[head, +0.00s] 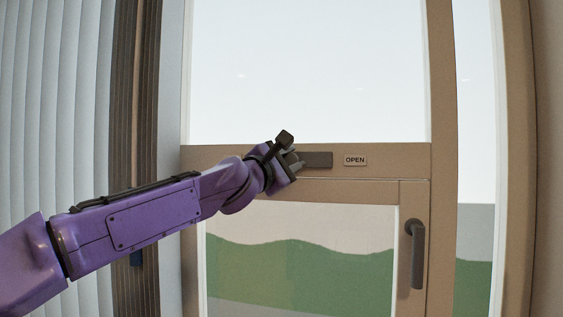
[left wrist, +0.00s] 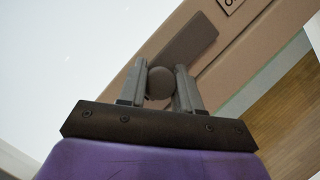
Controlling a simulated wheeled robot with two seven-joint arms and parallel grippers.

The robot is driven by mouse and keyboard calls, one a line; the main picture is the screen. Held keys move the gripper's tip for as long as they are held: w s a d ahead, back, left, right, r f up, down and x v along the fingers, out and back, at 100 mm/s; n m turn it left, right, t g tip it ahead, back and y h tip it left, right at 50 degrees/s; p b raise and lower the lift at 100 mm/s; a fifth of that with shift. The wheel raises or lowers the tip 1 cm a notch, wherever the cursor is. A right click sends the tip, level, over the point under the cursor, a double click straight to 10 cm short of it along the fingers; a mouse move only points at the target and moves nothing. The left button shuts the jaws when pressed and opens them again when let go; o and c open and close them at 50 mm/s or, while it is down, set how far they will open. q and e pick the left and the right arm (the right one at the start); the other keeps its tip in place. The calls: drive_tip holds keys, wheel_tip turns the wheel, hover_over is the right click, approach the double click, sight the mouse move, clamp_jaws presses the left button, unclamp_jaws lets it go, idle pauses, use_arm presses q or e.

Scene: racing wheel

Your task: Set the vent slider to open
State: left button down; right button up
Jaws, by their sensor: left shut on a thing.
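The vent slider shows as a round grey knob (left wrist: 160,83) in the left wrist view, between the fingers of my left gripper (left wrist: 160,88). In the head view my left gripper (head: 293,160) is at the rail, at the left end of the dark slot plate (head: 317,160), and hides the knob. The gripper is shut on the knob. The plate runs on to the right of the gripper. A label reading OPEN (head: 355,160) is right of the plate, apart from the gripper. The rail left of the gripper is partly hidden by my arm. My right gripper is not in view.
The slot sits in a tan window rail (head: 395,160) between an upper and a lower pane. A dark window handle (head: 416,255) hangs on the frame at the lower right. Pale vertical blinds (head: 50,110) and a brown curtain or slat stack (head: 137,90) are at the left.

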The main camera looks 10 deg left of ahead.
use_arm(q)
drive_tip(key=c, duration=0.8)
unclamp_jaws()
drive_tip(key=shift+d+r, duration=0.1)
drive_tip(key=shift+d, duration=0.3)
drive_tip(key=shift+s+a+f, duration=0.2)
drive_tip(key=shift+a, duration=0.1)
drive_tip(key=b+v, duration=0.3)
drive_tip(key=v, duration=0.6)
drive_tip(key=shift+s+b, duration=0.4)
drive_tip(key=shift+f, duration=0.1)
